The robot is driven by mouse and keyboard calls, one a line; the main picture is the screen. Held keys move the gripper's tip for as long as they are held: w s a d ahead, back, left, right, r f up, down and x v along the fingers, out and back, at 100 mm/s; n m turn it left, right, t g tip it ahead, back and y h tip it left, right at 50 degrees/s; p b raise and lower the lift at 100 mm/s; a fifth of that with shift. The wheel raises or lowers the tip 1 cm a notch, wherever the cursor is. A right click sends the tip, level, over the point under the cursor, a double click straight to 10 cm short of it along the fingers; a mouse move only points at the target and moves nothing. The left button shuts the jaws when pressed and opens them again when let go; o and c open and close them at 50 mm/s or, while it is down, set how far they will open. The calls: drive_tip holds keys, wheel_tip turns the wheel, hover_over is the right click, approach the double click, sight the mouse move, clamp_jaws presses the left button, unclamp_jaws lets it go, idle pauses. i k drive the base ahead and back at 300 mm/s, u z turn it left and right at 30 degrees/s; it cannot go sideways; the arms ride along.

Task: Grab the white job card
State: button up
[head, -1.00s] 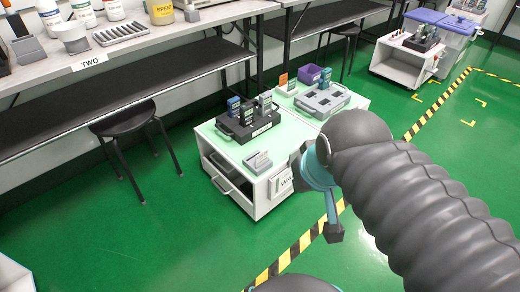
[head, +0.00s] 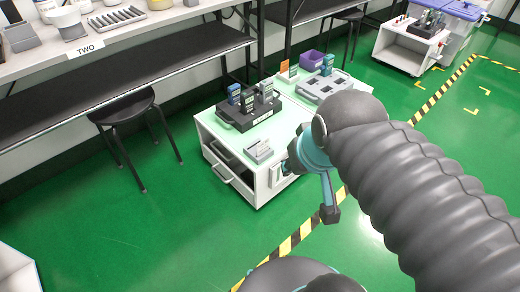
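A small pale card or label in a grey stand (head: 259,151) is at the near corner of the white cabinet's pale green top, in the head view. Its print is too small to read, and I cannot tell for sure that it is the white job card. A white sign (head: 279,174) on the cabinet's front side is partly hidden behind my arm. The teal and dark end of my arm, with my gripper (head: 329,205), is in front of the cabinet's right side. Its fingers are not clearly shown, and I see nothing held.
The white cabinet (head: 240,180) carries a dark rack (head: 245,115) of handheld testers. Behind it are a grey tray (head: 322,88) and a purple bin (head: 311,60). A black stool (head: 122,108) stands left. Striped tape (head: 301,232) crosses the open green floor (head: 130,235).

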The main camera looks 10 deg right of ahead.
sight(263, 146)
drive_tip(key=u, duration=2.35)
drive_tip(key=k, duration=0.8)
drive_tip(key=z, duration=0.95)
drive_tip(key=i, duration=0.5)
